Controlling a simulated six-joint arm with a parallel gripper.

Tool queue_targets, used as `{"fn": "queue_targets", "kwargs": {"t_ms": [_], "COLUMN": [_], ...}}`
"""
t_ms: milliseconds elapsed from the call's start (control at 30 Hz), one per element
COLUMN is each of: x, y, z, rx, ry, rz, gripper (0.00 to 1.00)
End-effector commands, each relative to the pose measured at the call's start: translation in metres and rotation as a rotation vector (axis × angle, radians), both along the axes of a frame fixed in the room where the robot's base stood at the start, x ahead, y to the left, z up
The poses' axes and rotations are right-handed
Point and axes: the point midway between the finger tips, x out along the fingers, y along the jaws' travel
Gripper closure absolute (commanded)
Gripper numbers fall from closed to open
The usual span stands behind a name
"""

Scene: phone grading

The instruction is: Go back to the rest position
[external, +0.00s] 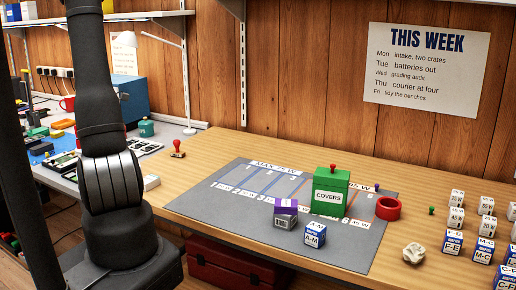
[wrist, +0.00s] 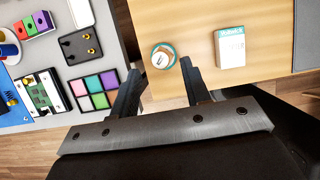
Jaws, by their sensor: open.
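My gripper (wrist: 160,67) shows in the wrist view with its two dark fingers apart and nothing between them. It hangs over the gap between the grey bench and the wooden table. A round teal-rimmed container (wrist: 154,63) lies just beyond the fingertips on the wood; I cannot tell how far below. In the external view my arm rises at the left and leaves the top of the picture, so the gripper is hidden there.
A green COVERS box (external: 331,196), a purple-topped box (external: 285,214) and a blue-and-white A-M block (external: 315,235) stand on the grey mat (external: 220,212). Several labelled blocks stand at right. A white-and-teal box (wrist: 230,47) and a coloured tray (wrist: 95,89) lie near the gripper.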

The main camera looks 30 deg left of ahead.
Motion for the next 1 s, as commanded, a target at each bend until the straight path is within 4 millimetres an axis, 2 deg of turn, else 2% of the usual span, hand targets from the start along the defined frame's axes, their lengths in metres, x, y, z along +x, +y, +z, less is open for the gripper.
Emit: {"fn": "queue_targets", "kwargs": {"t_ms": [100, 433, 667, 1000], "x": [0.008, 0.028, 0.028, 0.042], "y": [0.000, 0.000, 0.001, -0.054], "z": [-0.021, -0.071, -0.025, 0.008], "rx": [-0.003, -0.002, 0.005, 0.003], "ry": [0.003, 0.003, -0.004, -0.001], "rz": [-0.001, -0.001, 0.000, -0.004], "gripper": [0.57, 0.57, 0.57, 0.57]}}
